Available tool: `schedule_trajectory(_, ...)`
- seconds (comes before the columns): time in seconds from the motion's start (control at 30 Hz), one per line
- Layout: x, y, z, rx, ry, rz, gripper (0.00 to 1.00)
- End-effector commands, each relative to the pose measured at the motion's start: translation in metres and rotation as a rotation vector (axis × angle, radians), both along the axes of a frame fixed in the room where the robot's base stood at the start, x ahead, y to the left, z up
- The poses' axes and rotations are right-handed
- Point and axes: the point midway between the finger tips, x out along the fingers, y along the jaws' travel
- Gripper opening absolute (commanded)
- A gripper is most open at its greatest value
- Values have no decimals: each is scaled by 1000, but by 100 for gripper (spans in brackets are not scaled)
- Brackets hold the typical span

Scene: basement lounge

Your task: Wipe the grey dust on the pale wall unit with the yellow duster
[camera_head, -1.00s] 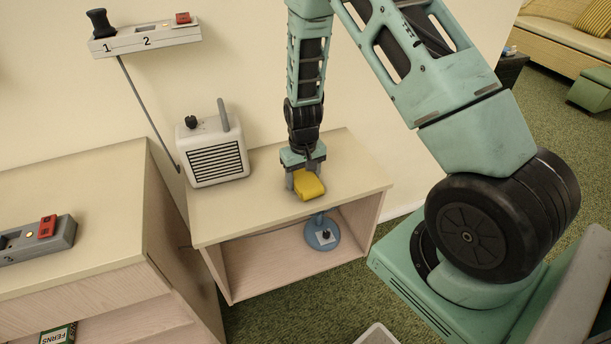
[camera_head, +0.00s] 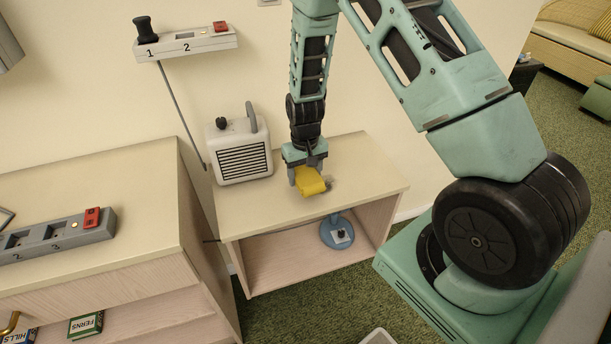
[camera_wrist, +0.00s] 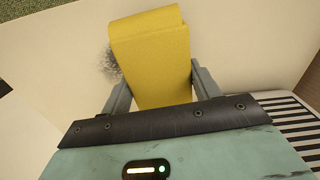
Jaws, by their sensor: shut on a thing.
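My gripper (camera_head: 308,173) is shut on the yellow duster (camera_head: 311,182), low over the top of the pale wall unit (camera_head: 252,207). The duster also shows in the wrist view (camera_wrist: 150,58), between the two grey fingers. It appears at or very near the surface; I cannot tell whether it touches. Grey dust (camera_wrist: 108,66) shows in the wrist view as a speckled patch beside the duster's left edge. In the head view a small bit of the dust (camera_head: 329,181) shows just right of the duster. Any dust beneath the duster is hidden.
A white radio-like box (camera_head: 243,160) with a handle stands on the unit, left of my gripper. A blue round object (camera_head: 337,231) sits in the open shelf below. A larger cabinet (camera_head: 130,190) stands at left. A switch strip (camera_head: 187,44) is on the wall.

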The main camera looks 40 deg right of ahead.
Motion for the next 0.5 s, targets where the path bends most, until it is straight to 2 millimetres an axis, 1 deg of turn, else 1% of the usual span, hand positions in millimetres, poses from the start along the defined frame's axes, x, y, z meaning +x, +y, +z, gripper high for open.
schedule_trajectory(0.03,1,-1,9,0,-1,-1,40)
schedule_trajectory(0.2,4,-1,25,0,-2,-1,40)
schedule_trajectory(0.4,6,-2,41,0,-1,-1,40)
schedule_trajectory(0.5,6,-2,44,0,0,-1,40)
